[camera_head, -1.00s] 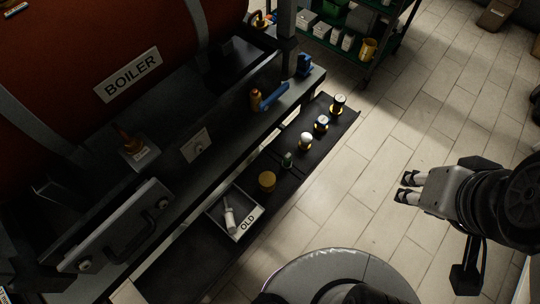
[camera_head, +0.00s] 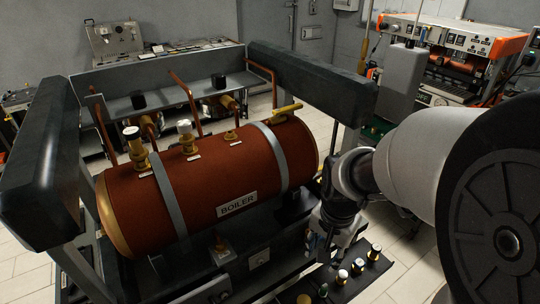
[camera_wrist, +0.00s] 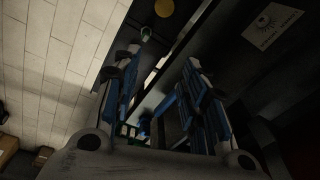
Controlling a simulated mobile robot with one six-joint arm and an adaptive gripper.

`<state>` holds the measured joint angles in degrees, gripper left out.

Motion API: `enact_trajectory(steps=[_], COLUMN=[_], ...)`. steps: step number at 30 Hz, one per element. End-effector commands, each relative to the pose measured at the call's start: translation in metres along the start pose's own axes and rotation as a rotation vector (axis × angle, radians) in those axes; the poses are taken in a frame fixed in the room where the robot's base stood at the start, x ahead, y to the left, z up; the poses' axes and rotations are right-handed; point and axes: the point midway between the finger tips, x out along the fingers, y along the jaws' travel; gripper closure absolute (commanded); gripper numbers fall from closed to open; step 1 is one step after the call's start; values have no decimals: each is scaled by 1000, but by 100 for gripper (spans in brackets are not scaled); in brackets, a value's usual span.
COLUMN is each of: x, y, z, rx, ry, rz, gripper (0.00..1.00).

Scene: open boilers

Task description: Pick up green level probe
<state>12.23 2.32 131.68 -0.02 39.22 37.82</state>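The green level probe (camera_head: 323,290) is a small green-topped piece standing on the dark shelf at the bottom of the head view. It is the small green-capped piece (camera_wrist: 146,33) near the top of the wrist view, close to the left fingertip in the picture. My gripper (camera_head: 314,248) hangs beside the boiler's front, above and left of the shelf pieces in the head view. In the wrist view my gripper (camera_wrist: 162,60) is open, its two blue-and-black fingers well apart with nothing held between them.
The red boiler (camera_head: 210,185) with brass fittings fills the middle, under dark frame beams (camera_head: 310,82). White-topped (camera_head: 342,276) and dark-topped (camera_head: 375,252) pieces stand along the same shelf. A yellow round piece (camera_wrist: 164,8) is beyond the probe. Tiled floor is clear beside the shelf.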

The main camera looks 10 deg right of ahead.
Motion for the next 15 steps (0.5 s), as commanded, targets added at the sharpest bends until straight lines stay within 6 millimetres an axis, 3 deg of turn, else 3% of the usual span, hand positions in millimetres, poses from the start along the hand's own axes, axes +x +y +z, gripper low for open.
enact_trajectory(steps=[6, 15], x=[21, 58], y=[6, 13], z=[-30, -34], rx=[263, 352], ry=[-66, -84], rz=[69, 92], gripper=[60, 60])
